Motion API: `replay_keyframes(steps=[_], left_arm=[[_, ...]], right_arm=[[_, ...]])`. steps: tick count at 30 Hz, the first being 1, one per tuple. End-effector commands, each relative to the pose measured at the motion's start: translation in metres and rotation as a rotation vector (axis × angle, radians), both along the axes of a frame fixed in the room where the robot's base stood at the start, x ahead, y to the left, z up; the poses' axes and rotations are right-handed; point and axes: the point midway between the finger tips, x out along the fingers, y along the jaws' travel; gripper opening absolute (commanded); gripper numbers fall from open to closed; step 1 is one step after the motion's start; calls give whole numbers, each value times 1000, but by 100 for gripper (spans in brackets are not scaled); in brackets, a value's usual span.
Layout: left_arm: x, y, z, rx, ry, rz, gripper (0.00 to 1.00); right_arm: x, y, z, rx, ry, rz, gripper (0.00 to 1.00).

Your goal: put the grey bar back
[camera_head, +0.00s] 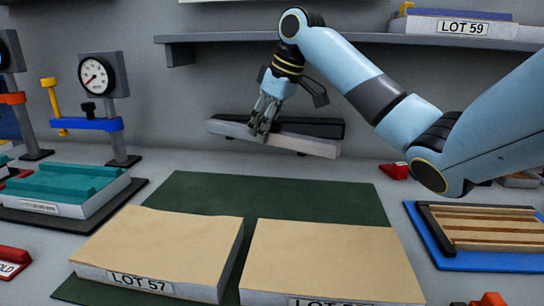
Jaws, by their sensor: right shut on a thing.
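The grey bar (305,143) is long and light grey, in front of the back wall. It tilts slightly, its right end lower than its left. My right gripper (262,127) comes down from above and is shut on the bar, left of its middle. The fingers hide a small part of the bar. A dark bar-like piece (318,128) shows just behind the grey bar; I cannot tell whether the two touch. My left gripper is not in view.
A wall shelf (400,39) runs above, with a LOT 59 panel (460,27) on it. Two tan panels (160,245) (330,258) lie on a dark green mat (270,192). A dial gauge stand (105,95) stands left; a blue tray (440,255) with wooden strips lies right.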

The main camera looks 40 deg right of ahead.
Motion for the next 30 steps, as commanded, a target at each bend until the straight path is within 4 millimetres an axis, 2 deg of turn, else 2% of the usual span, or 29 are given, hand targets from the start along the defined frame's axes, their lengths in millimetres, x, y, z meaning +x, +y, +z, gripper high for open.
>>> replay_keyframes(steps=[1,6,17,30], left_arm=[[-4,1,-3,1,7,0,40],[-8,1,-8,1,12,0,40],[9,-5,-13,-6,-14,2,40],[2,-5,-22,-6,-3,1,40]], right_arm=[[0,0,-15,0,2,0,0],[0,0,-54,0,0,0,0],[0,0,-105,-1,-2,1,0],[42,-51,-103,-1,-5,-3,0]])
